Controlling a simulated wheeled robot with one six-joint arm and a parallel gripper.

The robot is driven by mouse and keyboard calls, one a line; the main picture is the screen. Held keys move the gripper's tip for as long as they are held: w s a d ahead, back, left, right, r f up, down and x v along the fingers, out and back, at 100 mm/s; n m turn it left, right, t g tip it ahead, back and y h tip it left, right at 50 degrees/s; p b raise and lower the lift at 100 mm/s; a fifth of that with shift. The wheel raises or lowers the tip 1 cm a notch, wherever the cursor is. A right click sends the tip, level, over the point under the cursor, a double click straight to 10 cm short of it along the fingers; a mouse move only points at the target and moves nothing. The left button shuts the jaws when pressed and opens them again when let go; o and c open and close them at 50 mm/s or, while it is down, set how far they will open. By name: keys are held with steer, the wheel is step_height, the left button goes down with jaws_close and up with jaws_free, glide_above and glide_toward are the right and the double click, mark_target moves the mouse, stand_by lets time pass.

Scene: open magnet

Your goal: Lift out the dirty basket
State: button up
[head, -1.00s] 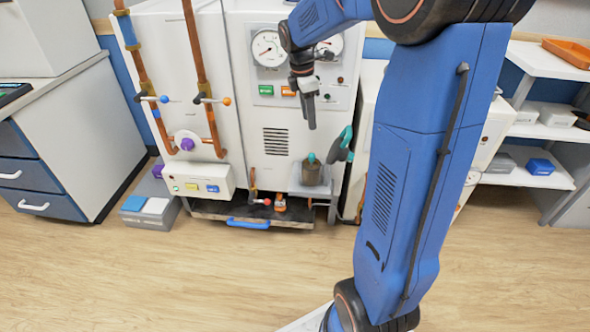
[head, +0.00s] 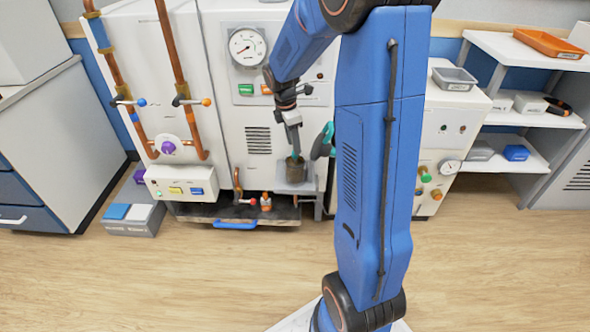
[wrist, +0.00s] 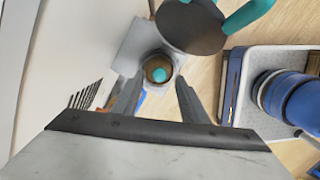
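A round pot (head: 296,171) stands on a small grey ledge (head: 285,188) at the front of the white machine. In the wrist view a brown round basket (wrist: 150,67) with a teal knob (wrist: 158,75) shows inside a grey rim. A dark round lid (wrist: 190,27) with a teal handle is swung aside, close to the rim; its teal handle also shows in the head view (head: 323,141). My gripper (wrist: 158,88) is open above the pot, pointing down, with one finger on each side of the knob. I cannot tell whether the fingers touch it.
Copper pipes (head: 178,60) with small levers run down the machine at the left. A dark low tray (head: 190,211) with a blue handle lies below the ledge. A white shelf unit (head: 535,110) stands at the right. The wooden floor in front is clear.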

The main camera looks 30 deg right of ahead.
mark_target(295, 165)
steer(key=shift+d+f, duration=0.15)
steer(key=shift+f, duration=1.15)
steer(key=shift+d+f, duration=0.15)
steer(key=shift+f, duration=1.15)
steer(key=shift+c, duration=0.6)
jaws_close()
